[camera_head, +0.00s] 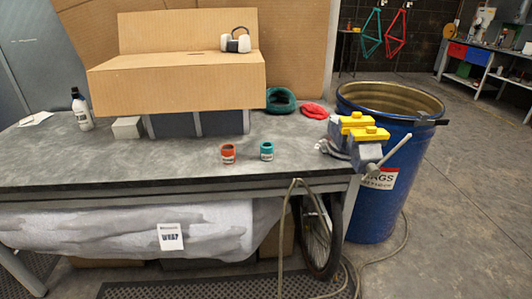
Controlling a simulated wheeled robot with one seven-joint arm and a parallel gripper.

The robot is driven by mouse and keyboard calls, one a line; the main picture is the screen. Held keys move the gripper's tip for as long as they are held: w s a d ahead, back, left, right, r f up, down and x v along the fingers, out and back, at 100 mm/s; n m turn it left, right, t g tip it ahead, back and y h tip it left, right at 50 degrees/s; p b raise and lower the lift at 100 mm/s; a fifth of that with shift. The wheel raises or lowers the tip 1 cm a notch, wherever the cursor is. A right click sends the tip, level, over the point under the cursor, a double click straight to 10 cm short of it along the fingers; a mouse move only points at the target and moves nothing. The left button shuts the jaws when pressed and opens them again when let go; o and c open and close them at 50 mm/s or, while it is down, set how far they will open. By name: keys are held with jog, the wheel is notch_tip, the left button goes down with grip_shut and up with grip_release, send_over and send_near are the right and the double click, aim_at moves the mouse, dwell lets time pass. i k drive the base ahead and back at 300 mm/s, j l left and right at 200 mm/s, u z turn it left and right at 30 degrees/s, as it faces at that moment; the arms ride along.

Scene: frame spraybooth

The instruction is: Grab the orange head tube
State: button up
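A short orange head tube (228,153) stands upright on the grey workbench (110,165), near its front edge and right of the middle. It has a pale label on its side. A similar teal tube (267,151) stands a little to its right, with a gap between them. No gripper shows in this view.
A cardboard box (175,82) on a dark base stands behind the tubes, with a white roll-like item (236,43) on top. A vise with yellow jaws (362,128) sits at the right corner beside a blue drum (372,215). The bench around the tubes is clear.

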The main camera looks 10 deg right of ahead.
aim_at(228, 154)
jog(key=i+j+z, duration=0.4)
jog(key=i+j, duration=0.2)
jog(key=i+j+z, duration=0.25)
jog(key=j, duration=0.2)
jog(key=i+j+z, duration=0.2)
jog(key=j, duration=0.2)
jog(key=i+j+z, duration=0.2)
jog(key=j, duration=0.3)
